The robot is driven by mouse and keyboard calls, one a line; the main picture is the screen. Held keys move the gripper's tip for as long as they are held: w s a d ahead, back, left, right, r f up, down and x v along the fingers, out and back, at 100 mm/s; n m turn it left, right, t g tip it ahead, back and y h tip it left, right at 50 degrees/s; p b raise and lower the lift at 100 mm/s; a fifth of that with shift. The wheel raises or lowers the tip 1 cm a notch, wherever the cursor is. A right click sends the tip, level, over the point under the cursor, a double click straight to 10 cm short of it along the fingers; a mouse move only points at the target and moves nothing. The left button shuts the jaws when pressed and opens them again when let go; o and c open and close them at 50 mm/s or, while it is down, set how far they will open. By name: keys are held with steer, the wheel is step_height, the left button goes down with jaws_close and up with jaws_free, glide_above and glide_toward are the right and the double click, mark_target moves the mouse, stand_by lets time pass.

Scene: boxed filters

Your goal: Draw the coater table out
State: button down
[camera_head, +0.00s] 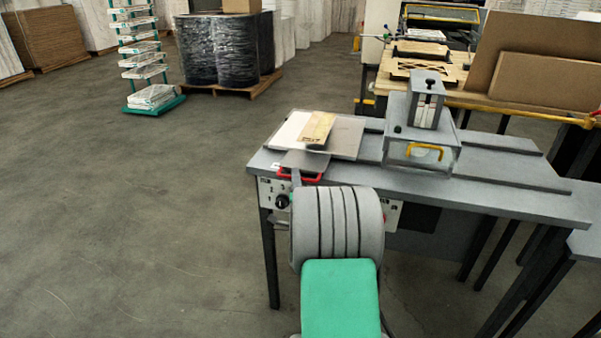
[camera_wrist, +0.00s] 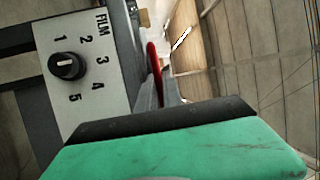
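The coater table (camera_head: 346,139) is a flat grey plate at the left end of the bench, with a white sheet and a wooden piece on it. A red handle (camera_head: 300,176) is at its front edge; the handle also shows upright in the wrist view (camera_wrist: 153,68). My gripper (camera_head: 296,180) is at this handle. In the wrist view its fingers (camera_wrist: 160,93) stand close together, one on each side of the handle, and look shut on it. My wrist hides part of the bench front.
A grey block with a yellow handle (camera_head: 425,149) stands on the bench (camera_head: 500,188), right of the plate. A panel with a FILM dial (camera_wrist: 67,66) is beside my gripper. Open floor (camera_head: 130,210) lies to the left; a second table stands at the right edge.

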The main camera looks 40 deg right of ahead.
steer(key=shift+w+a, duration=0.15)
steer(key=shift+w, duration=0.05)
steer(key=c, duration=1.7)
jaws_free()
steer(key=shift+w+a, duration=0.1)
steer(key=shift+c, duration=0.2)
steer(key=shift+o, duration=1.1)
steer(key=shift+d, duration=0.2)
steer(key=b+v, duration=0.3)
steer(key=v, duration=0.5)
